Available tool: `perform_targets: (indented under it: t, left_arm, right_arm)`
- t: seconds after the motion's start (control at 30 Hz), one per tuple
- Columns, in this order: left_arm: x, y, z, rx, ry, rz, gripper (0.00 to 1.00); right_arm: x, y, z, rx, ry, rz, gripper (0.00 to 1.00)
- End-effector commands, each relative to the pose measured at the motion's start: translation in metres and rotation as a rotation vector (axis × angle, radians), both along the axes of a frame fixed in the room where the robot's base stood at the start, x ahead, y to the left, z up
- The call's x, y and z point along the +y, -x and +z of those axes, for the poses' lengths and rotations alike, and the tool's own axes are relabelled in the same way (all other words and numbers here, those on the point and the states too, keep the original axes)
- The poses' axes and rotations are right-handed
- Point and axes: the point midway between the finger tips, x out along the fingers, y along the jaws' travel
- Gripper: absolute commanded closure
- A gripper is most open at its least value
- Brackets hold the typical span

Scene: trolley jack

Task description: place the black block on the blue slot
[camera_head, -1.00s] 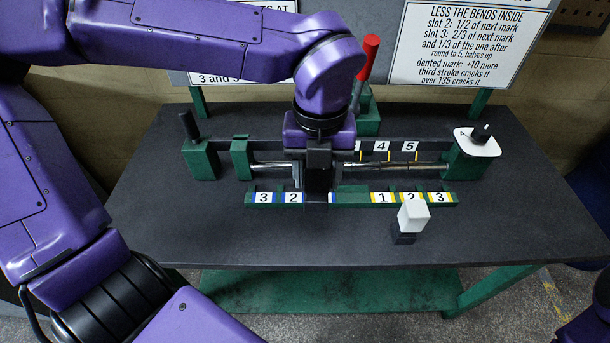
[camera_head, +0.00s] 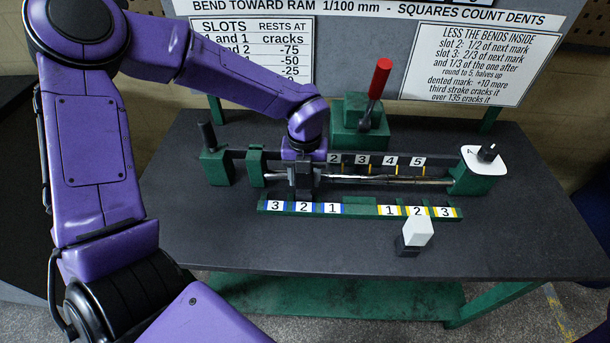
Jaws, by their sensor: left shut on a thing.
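My left gripper (camera_head: 304,186) comes down over the press on the bench, just behind the blue-marked slots. It is shut on a dark block, seemingly the black block (camera_head: 304,173), largely hidden between the fingers. The blue slots, labelled 3 (camera_head: 276,206), 2 (camera_head: 302,208) and 1 (camera_head: 332,209), are on the left of the green front rail and all show. My right gripper is out of view.
Yellow slots (camera_head: 416,211) fill the right part of the front rail. A metal shaft (camera_head: 390,180) runs behind it. A red-handled lever (camera_head: 376,82) stands at the back, and a green end post with a white dial (camera_head: 483,160) at the right. The front-left bench is clear.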

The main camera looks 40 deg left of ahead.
Motion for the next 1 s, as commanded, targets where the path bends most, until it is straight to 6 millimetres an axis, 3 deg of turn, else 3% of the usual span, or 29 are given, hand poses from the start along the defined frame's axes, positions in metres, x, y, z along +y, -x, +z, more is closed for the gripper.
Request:
perform_targets:
  t: [0.43, 0.47, 0.5, 0.53, 0.8, 0.93, 1.0]
  left_arm:
    - [-0.001, -0.001, -0.01, -0.003, 0.002, 0.0, 1.0]
    - [0.0, 0.0, -0.01, -0.002, 0.001, 0.001, 0.44]
    - [0.0, 0.0, -0.009, -0.001, 0.0, 0.001, 0.31]
    - [0.0, 0.0, -0.009, -0.001, 0.0, 0.001, 0.25]
    - [-0.001, 0.0, -0.008, -0.001, 0.0, 0.0, 0.25]
    - [-0.001, -0.001, 0.004, -0.006, 0.001, -0.001, 0.25]
    - [0.0, -0.001, 0.02, -0.007, 0.002, 0.001, 0.25]
  right_arm:
    - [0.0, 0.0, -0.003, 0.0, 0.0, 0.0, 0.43]
    - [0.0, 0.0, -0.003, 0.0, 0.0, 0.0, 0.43]
    - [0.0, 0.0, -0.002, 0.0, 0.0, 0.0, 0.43]
    - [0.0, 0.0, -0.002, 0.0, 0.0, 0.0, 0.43]
    - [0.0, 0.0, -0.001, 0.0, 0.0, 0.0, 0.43]
    - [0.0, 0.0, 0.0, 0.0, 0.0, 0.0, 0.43]
    - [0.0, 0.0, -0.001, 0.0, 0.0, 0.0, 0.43]
